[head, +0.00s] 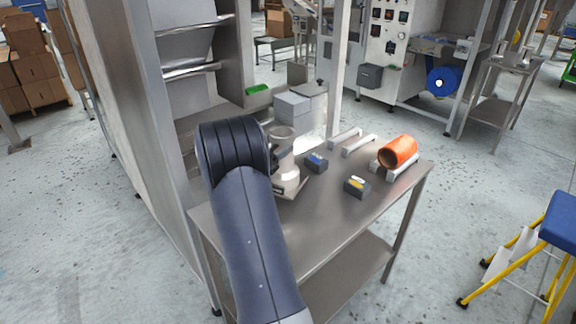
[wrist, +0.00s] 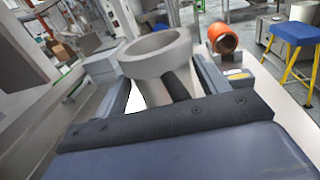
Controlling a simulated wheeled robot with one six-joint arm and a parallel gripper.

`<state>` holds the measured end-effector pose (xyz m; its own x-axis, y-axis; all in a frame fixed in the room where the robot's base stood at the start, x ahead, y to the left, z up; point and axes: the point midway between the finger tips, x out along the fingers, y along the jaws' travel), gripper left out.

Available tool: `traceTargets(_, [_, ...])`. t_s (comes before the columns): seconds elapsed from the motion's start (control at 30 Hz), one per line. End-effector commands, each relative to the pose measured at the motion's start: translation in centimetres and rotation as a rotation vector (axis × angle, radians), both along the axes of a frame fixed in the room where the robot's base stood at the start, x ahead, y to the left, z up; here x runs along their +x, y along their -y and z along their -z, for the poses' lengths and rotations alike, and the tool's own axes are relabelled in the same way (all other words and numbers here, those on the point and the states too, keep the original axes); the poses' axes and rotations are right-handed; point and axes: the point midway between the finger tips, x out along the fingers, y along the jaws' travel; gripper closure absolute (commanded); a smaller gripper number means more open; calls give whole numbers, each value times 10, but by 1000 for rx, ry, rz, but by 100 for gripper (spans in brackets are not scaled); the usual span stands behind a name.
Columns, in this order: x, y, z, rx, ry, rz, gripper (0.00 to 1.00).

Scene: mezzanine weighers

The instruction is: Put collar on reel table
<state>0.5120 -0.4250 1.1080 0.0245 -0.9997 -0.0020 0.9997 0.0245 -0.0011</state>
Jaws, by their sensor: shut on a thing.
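The collar (wrist: 150,58) is a pale grey ring with a wide open mouth, and it sits between the fingers of my gripper (wrist: 165,92) in the wrist view. In the head view its pale rim (head: 282,132) shows just right of my dark arm. My gripper is shut on the collar over the left part of a steel table (head: 330,222). An orange reel (head: 398,151) lies on pale rails at this table's right end. Whether the collar's underside touches the tabletop is hidden.
Two small dark boxes with coloured labels (head: 316,163) (head: 357,187) stand mid-table. Pale bars (head: 358,145) lie near the back edge. Grey boxes (head: 293,108) are behind the collar. A steel cabinet (head: 165,130) borders the left. The table's front right surface is clear.

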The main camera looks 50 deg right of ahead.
Motion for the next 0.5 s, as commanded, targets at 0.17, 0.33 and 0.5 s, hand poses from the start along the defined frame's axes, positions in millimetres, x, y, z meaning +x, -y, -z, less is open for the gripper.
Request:
traceTargets(0.17, [0, 0, 14, -4, 1, 0, 88])
traceTargets(0.33, [0, 0, 30, -2, -1, -1, 88])
traceTargets(0.5, [0, 0, 50, -4, 0, 0, 88])
